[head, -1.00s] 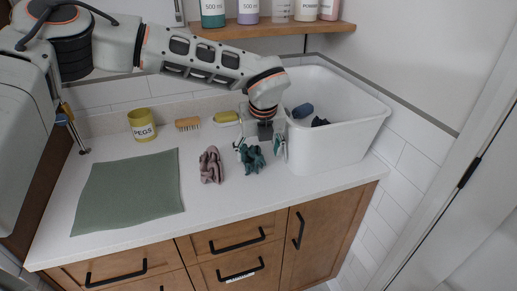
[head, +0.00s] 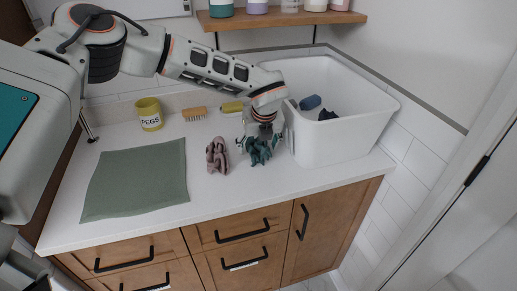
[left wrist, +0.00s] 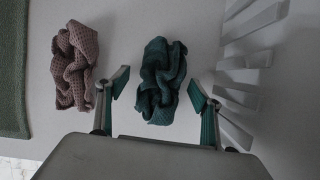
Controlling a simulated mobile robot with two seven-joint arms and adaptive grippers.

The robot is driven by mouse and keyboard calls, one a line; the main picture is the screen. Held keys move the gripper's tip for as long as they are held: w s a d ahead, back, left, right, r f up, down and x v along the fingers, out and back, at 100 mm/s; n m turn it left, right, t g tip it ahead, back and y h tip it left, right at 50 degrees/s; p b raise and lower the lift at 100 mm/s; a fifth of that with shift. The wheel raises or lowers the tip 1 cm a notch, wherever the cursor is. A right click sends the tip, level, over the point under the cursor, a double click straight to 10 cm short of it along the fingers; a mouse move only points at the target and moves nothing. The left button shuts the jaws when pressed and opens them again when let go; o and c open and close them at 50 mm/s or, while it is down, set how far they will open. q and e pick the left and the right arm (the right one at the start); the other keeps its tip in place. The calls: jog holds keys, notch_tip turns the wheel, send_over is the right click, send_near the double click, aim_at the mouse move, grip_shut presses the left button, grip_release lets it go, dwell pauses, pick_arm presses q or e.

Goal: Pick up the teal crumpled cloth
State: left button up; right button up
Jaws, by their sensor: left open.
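The teal crumpled cloth (head: 258,152) lies on the white counter, just left of the white tub. In the left wrist view the teal cloth (left wrist: 161,80) lies between and just beyond the fingertips. My left gripper (left wrist: 158,88) is open, one finger to each side of the cloth, pointing down at it. In the head view the left gripper (head: 264,138) is right above the cloth and partly hides it. I cannot tell whether the fingers touch it. My right gripper does not show.
A mauve crumpled cloth (head: 217,155) lies close on the left. A white tub (head: 340,143) with dark items stands on the right. A green mat (head: 135,180), yellow PEGS pot (head: 149,114), wooden brush (head: 194,113) and yellow item (head: 232,107) are also there. A bottle shelf (head: 285,20) hangs above.

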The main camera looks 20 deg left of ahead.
pick_arm(q)
jog(key=c, duration=1.2)
jog(key=shift+r, duration=0.1)
